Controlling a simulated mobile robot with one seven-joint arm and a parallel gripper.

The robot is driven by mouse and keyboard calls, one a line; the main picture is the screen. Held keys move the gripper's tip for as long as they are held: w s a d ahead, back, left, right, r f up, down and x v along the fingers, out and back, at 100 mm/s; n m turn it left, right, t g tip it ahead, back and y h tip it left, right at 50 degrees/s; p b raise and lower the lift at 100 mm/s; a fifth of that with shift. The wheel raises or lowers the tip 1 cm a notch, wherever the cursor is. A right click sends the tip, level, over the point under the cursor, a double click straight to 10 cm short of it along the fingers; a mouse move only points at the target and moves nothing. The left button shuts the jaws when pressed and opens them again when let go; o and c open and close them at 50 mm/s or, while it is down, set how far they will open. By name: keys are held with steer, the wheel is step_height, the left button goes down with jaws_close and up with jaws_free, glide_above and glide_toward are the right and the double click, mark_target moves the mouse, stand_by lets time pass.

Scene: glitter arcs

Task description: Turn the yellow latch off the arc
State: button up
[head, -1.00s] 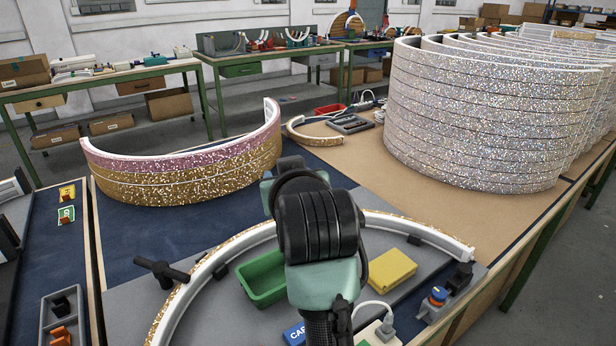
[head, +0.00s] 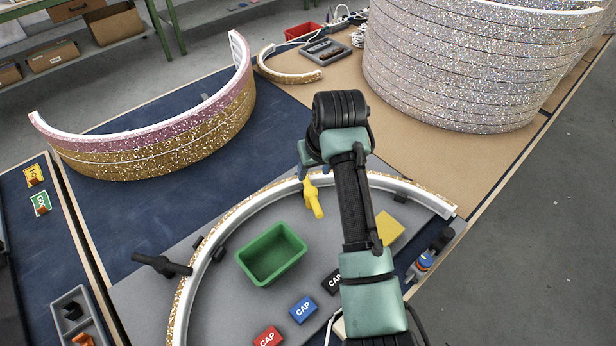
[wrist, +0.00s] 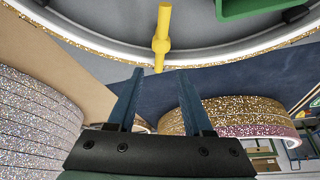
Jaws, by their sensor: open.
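The yellow latch (head: 312,198) lies across the rim of the glitter arc (head: 236,218), its long end pointing inward over the grey board. In the wrist view the latch (wrist: 161,38) hangs down at top centre, crossing the white-and-gold arc (wrist: 95,45). My gripper (wrist: 160,70) is open and empty, its two blue fingers spread. The latch's outer end shows between the fingertips in that view; whether it is truly between them in depth I cannot tell. In the head view my gripper is mostly hidden behind my wrist, just beyond the latch.
A green bin (head: 272,254), a yellow block (head: 389,229) and blue (head: 303,309), red (head: 268,337) and black CAP blocks lie inside the arc. A black T-handle (head: 162,265) stands at left. Tall stacked arcs (head: 460,70) stand back right; a pink-and-gold stack (head: 160,150) back left.

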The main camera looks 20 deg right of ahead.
mark_target(309, 185)
steer(key=b+x, duration=0.1)
steer(key=x, duration=0.8)
jaws_close()
